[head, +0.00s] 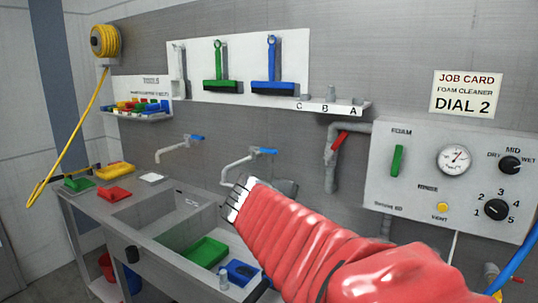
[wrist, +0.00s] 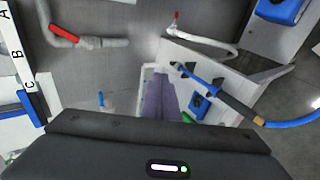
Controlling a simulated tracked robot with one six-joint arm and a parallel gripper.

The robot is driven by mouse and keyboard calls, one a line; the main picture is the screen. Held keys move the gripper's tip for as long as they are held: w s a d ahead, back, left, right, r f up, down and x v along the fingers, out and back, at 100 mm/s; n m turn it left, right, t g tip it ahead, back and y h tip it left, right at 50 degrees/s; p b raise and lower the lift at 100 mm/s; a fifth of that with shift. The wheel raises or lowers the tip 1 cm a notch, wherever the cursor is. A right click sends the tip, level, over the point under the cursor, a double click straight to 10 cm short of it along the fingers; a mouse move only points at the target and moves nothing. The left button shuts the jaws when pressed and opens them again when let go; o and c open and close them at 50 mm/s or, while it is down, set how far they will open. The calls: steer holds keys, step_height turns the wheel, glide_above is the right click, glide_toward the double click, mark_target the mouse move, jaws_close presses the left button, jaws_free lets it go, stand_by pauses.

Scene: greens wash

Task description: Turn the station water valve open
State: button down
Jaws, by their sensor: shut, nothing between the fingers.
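The water valve shows as a red lever (head: 336,147) on a bent grey wall pipe (head: 330,178), below the shelf end and left of the foam panel. The lever is tilted. In the wrist view the red lever (wrist: 64,29) lies on its pipe at the upper left. My gripper (head: 234,201), at the end of my red-sleeved arm, is shut and empty. In the head view it appears left of and below the lever, over the sink area, apart from it. In the wrist view its dark body fills the bottom.
A foam panel (head: 452,213) with a gauge, knobs and a green lever is on the right wall. Two blue-handled taps (head: 262,151) project over the sink bench (head: 122,203). An A-B-C shelf (head: 345,109) juts out above the valve. A blue hose (wrist: 295,122) crosses the wrist view's right side.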

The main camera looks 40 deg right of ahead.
steer(key=s+a+f+m+y, duration=0.2)
steer(key=s+a+f+y, duration=0.1)
steer(key=a, duration=0.6)
steer(key=s+a+f+m+y, duration=0.1)
steer(key=s+a+f+y, duration=0.2)
steer(key=s+a+f, duration=0.2)
steer(key=s+a+f+m+y, duration=0.2)
steer(key=s+a+f+y, duration=0.1)
steer(key=a, duration=0.9)
steer(key=shift+s+a+f+m+y, duration=0.3)
steer(key=shift+s+f, duration=0.45)
steer(key=shift+s, duration=0.05)
